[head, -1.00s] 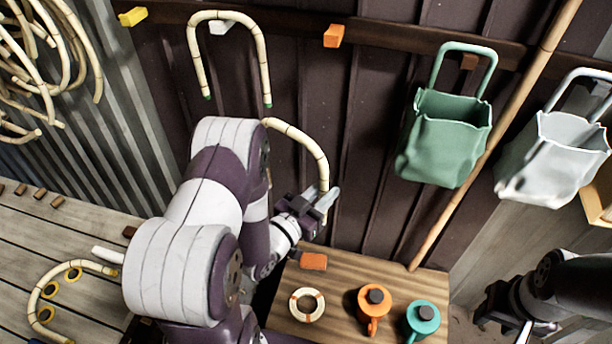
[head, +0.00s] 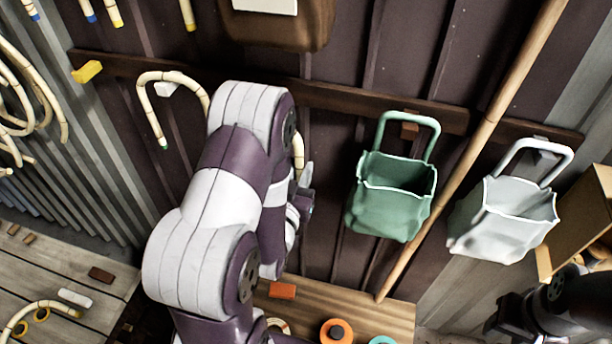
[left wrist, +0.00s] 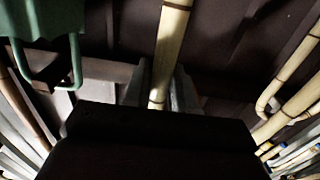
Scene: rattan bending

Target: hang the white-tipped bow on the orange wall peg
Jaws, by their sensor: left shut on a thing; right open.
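My left gripper (head: 304,190) is shut on a pale, jointed rattan bow and holds it in front of the dark wall. A short stretch of this bow (head: 298,150) shows beside my arm; my arm hides most of it. In the left wrist view the bow (left wrist: 170,38) runs upward from between the fingers. Its tips are out of sight, so their colour cannot be told. The orange wall peg is not visible now; my left arm covers that part of the rail. My right gripper (head: 512,318) is open and empty at the lower right, partly hard to see.
A green-tipped bow (head: 147,82) hangs on the white peg, left of my arm. A yellow peg (head: 87,72) is further left. Green (head: 392,200) and grey (head: 505,220) bags hang right, with a slanted pole (head: 470,150) between. A wooden table (head: 350,300) is below.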

